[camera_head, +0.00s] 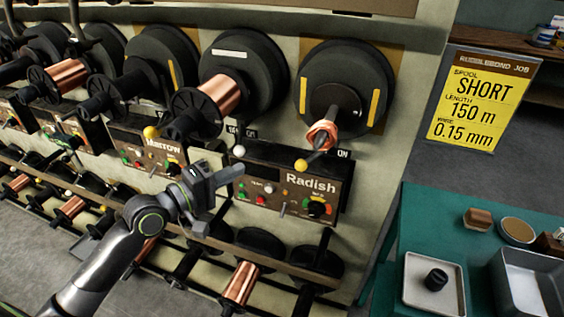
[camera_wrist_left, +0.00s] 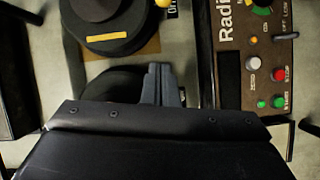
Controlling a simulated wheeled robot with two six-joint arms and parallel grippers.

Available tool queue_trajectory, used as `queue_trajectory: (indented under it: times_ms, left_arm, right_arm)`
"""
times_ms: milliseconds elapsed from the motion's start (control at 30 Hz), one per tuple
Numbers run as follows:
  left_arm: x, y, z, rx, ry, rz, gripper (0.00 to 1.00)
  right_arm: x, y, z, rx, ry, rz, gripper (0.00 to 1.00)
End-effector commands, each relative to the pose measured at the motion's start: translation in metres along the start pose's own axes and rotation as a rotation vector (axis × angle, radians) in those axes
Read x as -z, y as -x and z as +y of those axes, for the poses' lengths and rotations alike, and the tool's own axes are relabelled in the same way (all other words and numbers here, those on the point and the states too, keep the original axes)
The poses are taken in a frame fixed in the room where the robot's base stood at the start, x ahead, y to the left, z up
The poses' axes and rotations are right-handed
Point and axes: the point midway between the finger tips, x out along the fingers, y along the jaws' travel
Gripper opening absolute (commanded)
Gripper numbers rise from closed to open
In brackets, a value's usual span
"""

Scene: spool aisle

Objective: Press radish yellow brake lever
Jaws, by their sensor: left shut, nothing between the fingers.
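The Radish panel (camera_head: 330,205) is a dark box with its name in white letters, below the rightmost spool head. The yellow ball of a lever (camera_head: 301,165) stands at its upper edge, beside an ON label. A white-balled lever (camera_head: 239,151) stands to its left. My left gripper (camera_head: 232,174) is shut and empty, in front of the panel's left end, left of and slightly below the yellow ball, apart from it. In the left wrist view the shut fingers (camera_wrist_left: 160,72) point up beside the Radish panel (camera_wrist_left: 229,45). A yellow knob (camera_wrist_left: 165,3) is cut off at the top edge.
A copper spool (camera_head: 322,134) sits on the spindle above the panel. The Marrow panel (camera_head: 145,148) is to the left. Lower spools (camera_head: 240,284) hang below. A yellow job sign (camera_head: 482,100) and a green table (camera_head: 420,220) with trays are at the right.

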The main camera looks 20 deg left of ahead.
Motion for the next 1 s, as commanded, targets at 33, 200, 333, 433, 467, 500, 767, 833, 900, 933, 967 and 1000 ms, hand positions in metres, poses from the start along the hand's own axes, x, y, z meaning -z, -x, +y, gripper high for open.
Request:
queue_trajectory:
  times_ms: [33, 200, 333, 433, 467, 500, 767, 833, 900, 933, 967, 1000]
  left_arm:
    - [0.000, 0.000, 0.000, 0.000, 0.000, 0.001, 0.00]
    - [0.001, -0.006, 0.000, -0.002, 0.000, 0.002, 0.00]
    - [0.001, -0.019, 0.001, -0.004, 0.003, 0.003, 0.00]
    - [0.001, -0.034, 0.002, -0.005, 0.005, 0.002, 0.00]
    - [0.001, -0.039, 0.002, -0.003, 0.004, 0.003, 0.00]
    - [0.001, -0.046, 0.002, -0.004, 0.004, 0.002, 0.00]
    - [0.001, -0.095, 0.003, -0.003, 0.004, 0.001, 0.00]
    - [-0.004, -0.104, 0.002, 0.000, 0.004, -0.001, 0.00]
    - [-0.013, -0.104, 0.002, 0.000, 0.005, 0.000, 0.00]
    - [-0.017, -0.105, 0.002, 0.000, 0.004, 0.000, 0.00]
    - [-0.019, -0.105, 0.002, 0.000, 0.003, 0.000, 0.00]
    - [-0.023, -0.106, 0.002, 0.000, 0.003, 0.001, 0.00]
  right_arm:
    - [0.000, 0.000, 0.000, 0.000, 0.000, 0.000, 0.36]
    - [0.000, 0.001, 0.000, 0.000, 0.000, -0.001, 0.36]
    - [0.000, 0.003, 0.000, 0.000, 0.000, -0.001, 0.36]
    - [0.000, 0.005, 0.001, 0.000, 0.000, -0.001, 0.36]
    - [0.000, 0.006, 0.001, 0.000, 0.000, -0.001, 0.36]
    - [0.000, 0.007, 0.001, 0.000, 0.000, -0.001, 0.36]
    - [0.001, 0.017, 0.002, 0.000, 0.000, -0.001, 0.36]
    - [0.002, 0.020, 0.002, 0.000, 0.000, -0.001, 0.36]
    - [0.002, 0.024, 0.002, 0.000, 0.000, -0.002, 0.36]
    - [0.002, 0.025, 0.002, 0.000, 0.000, -0.001, 0.36]
    - [0.002, 0.027, 0.002, 0.000, 0.000, -0.001, 0.36]
    - [0.002, 0.028, 0.003, 0.000, 0.000, -0.001, 0.36]
